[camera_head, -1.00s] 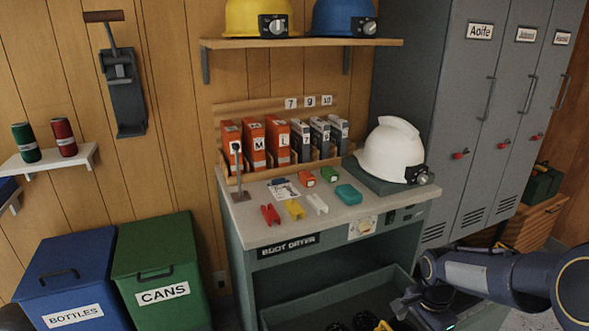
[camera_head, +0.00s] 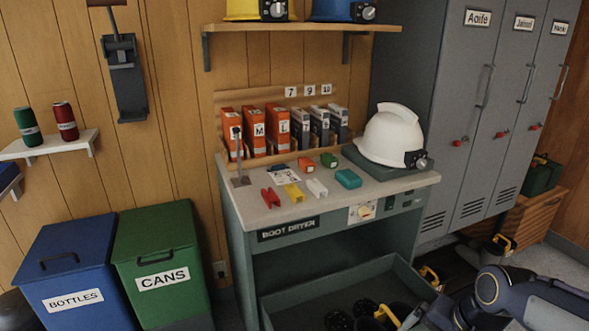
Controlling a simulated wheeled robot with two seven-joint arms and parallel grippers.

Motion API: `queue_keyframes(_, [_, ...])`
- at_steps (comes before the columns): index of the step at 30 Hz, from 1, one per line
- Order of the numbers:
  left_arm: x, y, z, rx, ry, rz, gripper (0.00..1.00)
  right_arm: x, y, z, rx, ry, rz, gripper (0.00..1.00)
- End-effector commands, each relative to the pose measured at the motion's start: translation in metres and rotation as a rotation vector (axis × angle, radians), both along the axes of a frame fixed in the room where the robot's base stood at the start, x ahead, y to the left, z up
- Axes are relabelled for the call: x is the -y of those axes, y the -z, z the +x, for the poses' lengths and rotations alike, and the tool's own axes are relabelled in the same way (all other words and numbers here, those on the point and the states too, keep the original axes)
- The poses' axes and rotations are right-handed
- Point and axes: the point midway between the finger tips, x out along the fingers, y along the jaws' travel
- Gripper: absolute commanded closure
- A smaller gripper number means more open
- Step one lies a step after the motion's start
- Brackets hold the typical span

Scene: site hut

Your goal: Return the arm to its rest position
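My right arm (camera_head: 500,288) comes in from the right edge at the bottom right, in front of the lockers and beside the boot dryer's lower bay. Its dark gripper end (camera_head: 437,318) is low at the bottom edge, partly cut off and dim, so its fingers cannot be made out. Nothing is clearly held in it. My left arm and gripper are out of view.
The boot dryer bench (camera_head: 262,212) holds a white helmet (camera_head: 390,135), binders and small coloured pieces. Boots (camera_head: 497,250) stand on the floor near the arm. Grey lockers (camera_head: 470,120) stand behind it. Blue (camera_head: 70,270) and green (camera_head: 160,255) bins are at left.

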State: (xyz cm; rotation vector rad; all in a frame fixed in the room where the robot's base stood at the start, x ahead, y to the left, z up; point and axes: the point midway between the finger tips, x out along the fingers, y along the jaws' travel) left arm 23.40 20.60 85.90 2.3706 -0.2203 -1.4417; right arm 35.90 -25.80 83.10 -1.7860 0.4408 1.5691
Motion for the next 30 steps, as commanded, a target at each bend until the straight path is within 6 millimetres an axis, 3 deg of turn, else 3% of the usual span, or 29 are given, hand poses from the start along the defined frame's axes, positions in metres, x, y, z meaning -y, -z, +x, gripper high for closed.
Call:
queue_keyframes(1, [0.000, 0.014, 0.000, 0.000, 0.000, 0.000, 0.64, -0.004, 0.003, -0.016, 0.050, -0.051, 0.008, 0.00])
queue_keyframes(3, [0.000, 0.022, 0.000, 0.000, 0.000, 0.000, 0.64, -0.011, 0.003, -0.036, 0.113, -0.136, 0.012, 0.00])
queue_keyframes(9, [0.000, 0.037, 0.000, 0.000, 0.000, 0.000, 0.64, -0.028, 0.007, -0.076, 0.250, -0.313, -0.005, 0.00])
queue_keyframes(22, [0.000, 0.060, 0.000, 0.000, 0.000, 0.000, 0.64, -0.051, 0.032, -0.125, 0.441, -0.548, -0.082, 0.00])
queue_keyframes(24, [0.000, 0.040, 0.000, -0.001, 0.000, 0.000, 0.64, -0.052, 0.011, -0.125, 0.441, -0.553, -0.082, 0.00])
queue_keyframes(30, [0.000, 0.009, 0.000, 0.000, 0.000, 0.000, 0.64, -0.052, -0.020, -0.125, 0.439, -0.552, -0.082, 0.00])
